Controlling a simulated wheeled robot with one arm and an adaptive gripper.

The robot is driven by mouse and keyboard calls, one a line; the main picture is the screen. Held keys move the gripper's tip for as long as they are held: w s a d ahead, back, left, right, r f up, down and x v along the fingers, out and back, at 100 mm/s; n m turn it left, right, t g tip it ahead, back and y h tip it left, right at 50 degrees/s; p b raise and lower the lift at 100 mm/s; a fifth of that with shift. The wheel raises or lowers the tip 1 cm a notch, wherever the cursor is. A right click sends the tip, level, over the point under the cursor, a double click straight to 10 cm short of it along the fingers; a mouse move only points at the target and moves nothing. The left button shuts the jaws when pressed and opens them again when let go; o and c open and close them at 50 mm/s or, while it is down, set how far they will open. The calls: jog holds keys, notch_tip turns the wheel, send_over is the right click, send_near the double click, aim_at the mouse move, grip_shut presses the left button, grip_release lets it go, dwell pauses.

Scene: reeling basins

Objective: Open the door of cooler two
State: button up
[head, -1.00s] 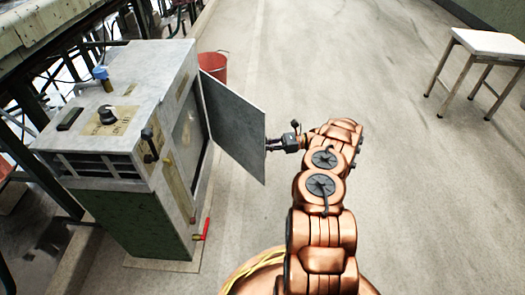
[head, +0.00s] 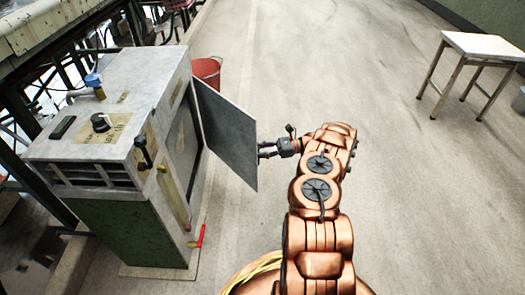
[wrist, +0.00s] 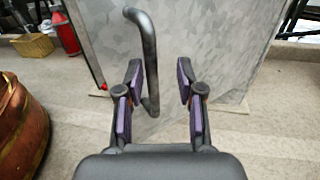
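The cooler (head: 105,160) is a grey and green metal box on the left in the head view. Its grey door (head: 226,132) stands swung out from the front, and the front behind it looks dark. I cannot read a number on it. My gripper (head: 264,150) is at the door's outer side, near its free edge. In the wrist view, my gripper (wrist: 161,80) is open, with its two purple-padded fingers apart. A dark bent handle bar (wrist: 149,60) runs down beside the left finger, inside the gap. A mottled grey panel (wrist: 215,45) fills the view behind.
A red bucket (head: 207,72) stands behind the door. The concrete floor between is clear. A red-handled valve (head: 200,237) sits low at the cooler's front corner. A railing and worktop line the left.

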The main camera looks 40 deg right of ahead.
jog(key=shift+d, duration=0.1)
jog(key=v, duration=0.7)
dwell(0.7)
jog(key=shift+s+d, duration=0.15)
